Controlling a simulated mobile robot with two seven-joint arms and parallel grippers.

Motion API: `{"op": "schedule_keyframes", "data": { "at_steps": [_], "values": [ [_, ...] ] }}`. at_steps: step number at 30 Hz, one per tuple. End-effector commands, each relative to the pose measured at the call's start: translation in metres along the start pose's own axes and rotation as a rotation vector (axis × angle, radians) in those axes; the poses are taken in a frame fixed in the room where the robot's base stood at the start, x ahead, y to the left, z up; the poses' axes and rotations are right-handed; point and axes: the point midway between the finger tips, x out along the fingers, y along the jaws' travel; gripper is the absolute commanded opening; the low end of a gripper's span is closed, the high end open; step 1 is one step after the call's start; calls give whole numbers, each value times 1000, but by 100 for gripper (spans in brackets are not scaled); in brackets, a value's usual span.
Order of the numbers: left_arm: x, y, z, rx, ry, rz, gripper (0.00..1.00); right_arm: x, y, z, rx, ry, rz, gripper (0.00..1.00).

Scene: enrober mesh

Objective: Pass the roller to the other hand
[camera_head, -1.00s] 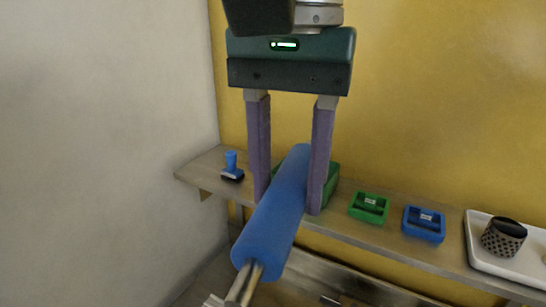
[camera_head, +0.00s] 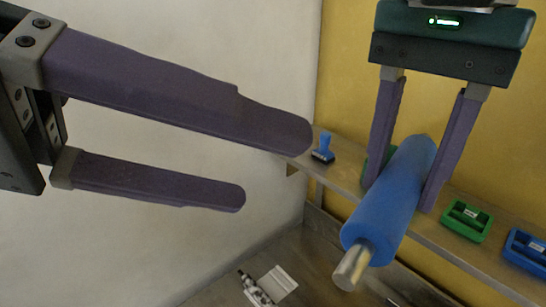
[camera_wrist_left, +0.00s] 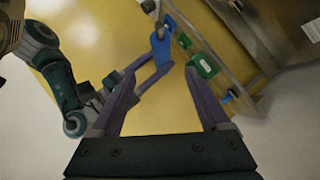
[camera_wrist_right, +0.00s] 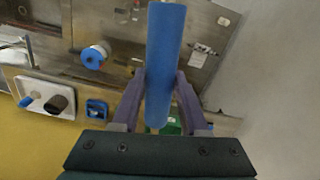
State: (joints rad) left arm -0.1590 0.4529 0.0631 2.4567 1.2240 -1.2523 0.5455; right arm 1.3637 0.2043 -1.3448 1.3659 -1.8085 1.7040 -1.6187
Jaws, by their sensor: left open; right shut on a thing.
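The blue roller (camera_head: 392,197) with a bare metal shaft end (camera_head: 352,266) is held between the purple fingers of my right gripper (camera_head: 403,190) at the right of the head view. It slants, with its shaft end nearer the camera. The roller also shows between the fingers in the right wrist view (camera_wrist_right: 164,66). My left gripper (camera_head: 275,165) is open and empty at the left of the head view, its fingers pointing right, apart from the roller. In the left wrist view the roller (camera_wrist_left: 162,38) shows beyond the open left fingers.
A shelf runs along the yellow wall with a blue-handled stamp (camera_head: 324,148), a green tray (camera_head: 466,220) and a blue tray (camera_head: 526,249). The right wrist view shows a white tray (camera_wrist_right: 36,88) and a blue-and-white spool (camera_wrist_right: 95,56) on metal equipment.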

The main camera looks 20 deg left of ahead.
Motion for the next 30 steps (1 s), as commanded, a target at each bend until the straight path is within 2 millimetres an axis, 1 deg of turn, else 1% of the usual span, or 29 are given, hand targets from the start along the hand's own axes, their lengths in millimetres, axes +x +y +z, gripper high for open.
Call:
{"op": "schedule_keyframes", "data": {
  "at_steps": [5, 8, 11, 18, 21, 25, 30],
  "values": [
    [2, 2, -1, -3, 0, 7, 79, 0, 0, 0, 0, 0, -1, 0],
    [10, 2, -1, -5, 1, 9, 79, 0, 0, 0, 0, 0, -1, 0],
    [26, 2, -1, -4, 0, 10, 79, 0, 0, 0, 0, 0, -1, 0],
    [76, 2, 0, -6, -2, 9, 79, 0, 0, 0, 0, 0, -1, 0],
    [93, 2, 0, -3, -3, 7, 79, 0, 0, 0, 0, 0, -1, 0],
    [109, 2, 0, -5, -2, 7, 79, 0, 0, 0, 0, 0, -1, 0],
    [119, 2, 0, -1, -2, 5, 79, 0, 0, 0, 0, 0, -1, 0]
  ]
}}
